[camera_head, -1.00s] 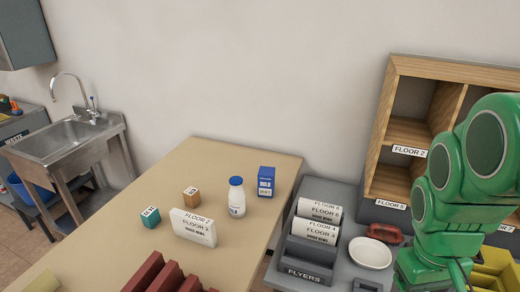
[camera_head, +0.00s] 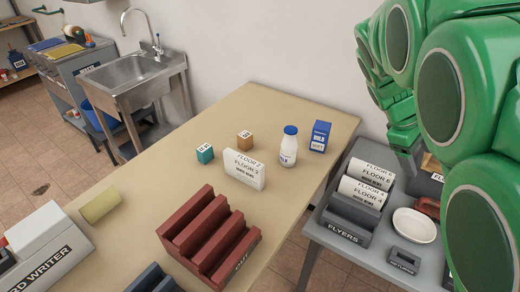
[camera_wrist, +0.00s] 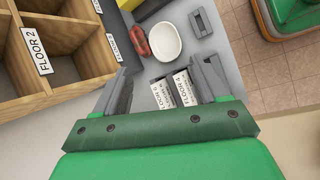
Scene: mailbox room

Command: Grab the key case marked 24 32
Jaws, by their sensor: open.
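Two small marked cubes sit on the tan table (camera_head: 285,107): a teal one (camera_head: 205,153) and an orange-brown one (camera_head: 244,140). Their numbers are too small to read for sure, so I cannot tell which bears 24 32. My gripper (camera_wrist: 165,85) is open and empty in the wrist view, with the flyer stacks beyond its fingers. In the head view it is at the right, above the grey side table and away from the cubes, partly hidden by my green arm.
A white FLOOR card stack (camera_head: 244,169) stands just in front of the cubes. A milk bottle (camera_head: 289,146) and blue carton (camera_head: 319,136) stand to their right. A red slotted rack (camera_head: 210,238) is nearer. The FLYERS holder (camera_head: 345,222) and white dish (camera_head: 414,225) are on the side table.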

